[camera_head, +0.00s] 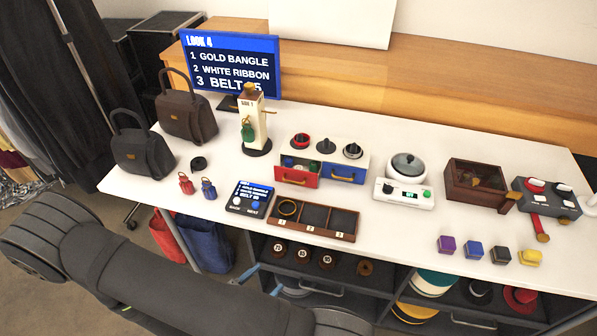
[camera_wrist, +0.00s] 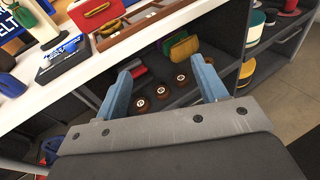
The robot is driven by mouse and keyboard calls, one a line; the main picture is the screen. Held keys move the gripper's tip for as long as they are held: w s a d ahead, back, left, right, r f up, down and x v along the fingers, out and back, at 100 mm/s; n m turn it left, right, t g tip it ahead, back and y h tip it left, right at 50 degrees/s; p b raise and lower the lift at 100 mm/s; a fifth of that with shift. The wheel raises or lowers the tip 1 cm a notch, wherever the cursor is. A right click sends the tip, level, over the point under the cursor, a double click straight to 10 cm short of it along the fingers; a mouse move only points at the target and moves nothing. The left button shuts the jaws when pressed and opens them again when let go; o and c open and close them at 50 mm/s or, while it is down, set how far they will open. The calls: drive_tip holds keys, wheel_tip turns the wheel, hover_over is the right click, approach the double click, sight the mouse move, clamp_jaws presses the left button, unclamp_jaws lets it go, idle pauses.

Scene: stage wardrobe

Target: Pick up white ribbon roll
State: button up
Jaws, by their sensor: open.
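I cannot make out the white ribbon roll for certain in either view. An open red drawer (camera_head: 297,178) in the small chest on the table holds small coloured pieces, one blue and one green, partly hidden by its walls. A wooden tray (camera_head: 338,235) in front has three numbered slots; a gold bangle (camera_head: 288,208) lies in slot 1, the other two look empty. My gripper (camera_wrist: 163,85) is open and empty, its blue fingers apart. It is below the table edge, before the shelf with the brown coils.
A screen (camera_head: 231,66) lists gold bangle, white ribbon and a belt. Brown coils with white labels (camera_wrist: 162,92) stand on the shelf. The table edge lies above my gripper.

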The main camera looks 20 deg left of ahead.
drive_tip(key=shift+c, duration=0.9)
